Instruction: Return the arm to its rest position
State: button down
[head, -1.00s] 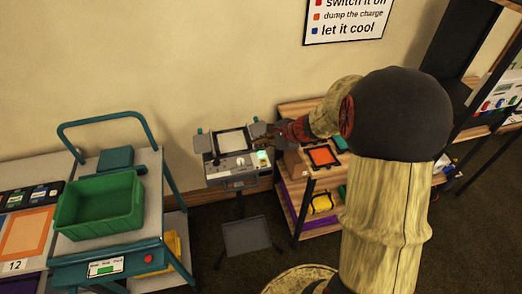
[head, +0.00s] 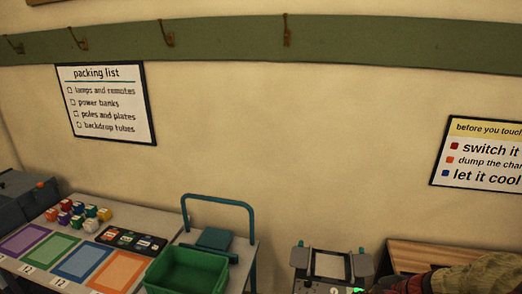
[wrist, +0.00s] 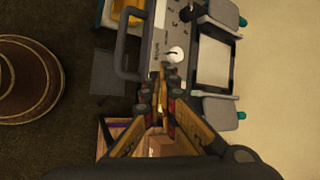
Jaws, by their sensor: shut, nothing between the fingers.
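My gripper (wrist: 162,92) is in the middle of the wrist view, its two fingers drawn together with nothing held. Its tips overlap the near edge of a grey device (wrist: 185,75) in that picture; I cannot tell whether they touch it. The device has a white panel (wrist: 213,62), a white round knob (wrist: 175,54) and a dark handle. In the head view the same device (head: 305,284) is cut off at the bottom edge. My arm (head: 480,278) enters from the lower right corner there, reaching left toward the device; the fingers are not clearly visible in that view.
A green bin (head: 187,271) sits on a trolley with a teal handle (head: 218,199), left of the device. A table with coloured mats (head: 83,263) and small cubes is further left. A wooden shelf (head: 420,254) stands behind my arm. The wall above is clear of obstacles near the arm.

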jog(key=s+a+r+n+h+b, duration=0.1)
jog(key=s+a+r+n+h, duration=0.1)
jog(key=s+a+r+n, duration=0.4)
jog(key=s+a+r+n+h+b, duration=0.1)
jog(key=s+a+r+n+h, duration=0.1)
jog(key=s+a+r+n, duration=0.4)
jog(key=s+r+n, duration=0.4)
jog(key=s+n, duration=0.2)
jog(key=s, duration=0.2)
jog(key=shift+s+a+r+h, duration=0.25)
jog(key=shift+r+h, duration=0.05)
jog(key=shift+r, duration=0.1)
jog(key=c, duration=2.5)
grip_release()
jog(key=shift+c, duration=0.2)
